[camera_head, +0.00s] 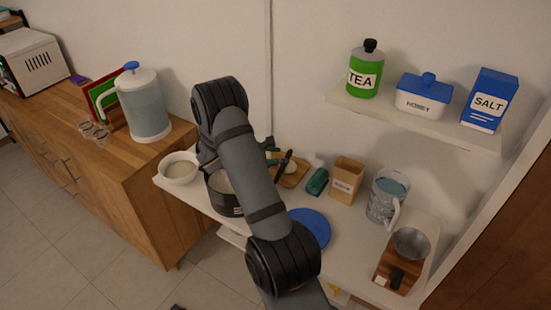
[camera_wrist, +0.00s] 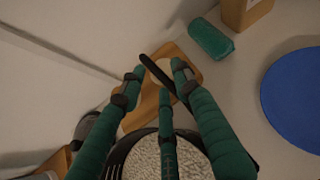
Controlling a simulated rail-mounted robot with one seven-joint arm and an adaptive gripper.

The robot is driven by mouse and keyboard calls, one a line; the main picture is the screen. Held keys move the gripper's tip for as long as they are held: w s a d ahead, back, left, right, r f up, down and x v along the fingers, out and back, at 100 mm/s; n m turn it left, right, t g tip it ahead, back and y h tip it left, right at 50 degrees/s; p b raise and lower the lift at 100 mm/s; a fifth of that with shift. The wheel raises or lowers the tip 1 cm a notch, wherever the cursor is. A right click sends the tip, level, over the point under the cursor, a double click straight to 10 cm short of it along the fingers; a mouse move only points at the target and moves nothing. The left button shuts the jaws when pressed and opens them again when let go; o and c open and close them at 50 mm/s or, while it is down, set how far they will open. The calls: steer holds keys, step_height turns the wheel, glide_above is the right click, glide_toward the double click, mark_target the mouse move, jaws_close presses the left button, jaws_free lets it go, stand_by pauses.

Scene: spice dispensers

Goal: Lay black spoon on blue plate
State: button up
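The black spoon (camera_wrist: 155,72) lies at a slant by the wooden board (camera_wrist: 188,72), between my fingertips in the wrist view. It also shows in the head view (camera_head: 285,162) beside my arm. My gripper (camera_wrist: 158,69) has its green fingers spread apart, with the spoon crossing the gap; I see no firm closure on it. Whether a finger touches it is unclear. The blue plate (camera_wrist: 298,98) lies flat and empty to the right of the board; in the head view the plate (camera_head: 312,226) is partly hidden by my arm.
A dark pot (camera_wrist: 157,158) with pale contents stands below my fingers. A green bundle (camera_wrist: 211,39) and a brown carton (camera_head: 346,180) stand behind the plate. A glass pitcher (camera_head: 384,202) is to its right. A shelf (camera_head: 420,123) hangs above.

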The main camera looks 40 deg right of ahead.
steer(key=shift+a+r, duration=0.3)
steer(key=b+v, duration=0.1)
steer(key=v, duration=0.9)
steer(key=shift+s+a+r, duration=0.1)
steer(key=shift+a+r, duration=0.1)
steer(key=shift+o, duration=0.8)
steer(key=shift+s+a+r, duration=0.1)
steer(key=shift+a+r, duration=0.1)
steer(key=shift+a, duration=0.05)
steer(key=shift+o, duration=1.1)
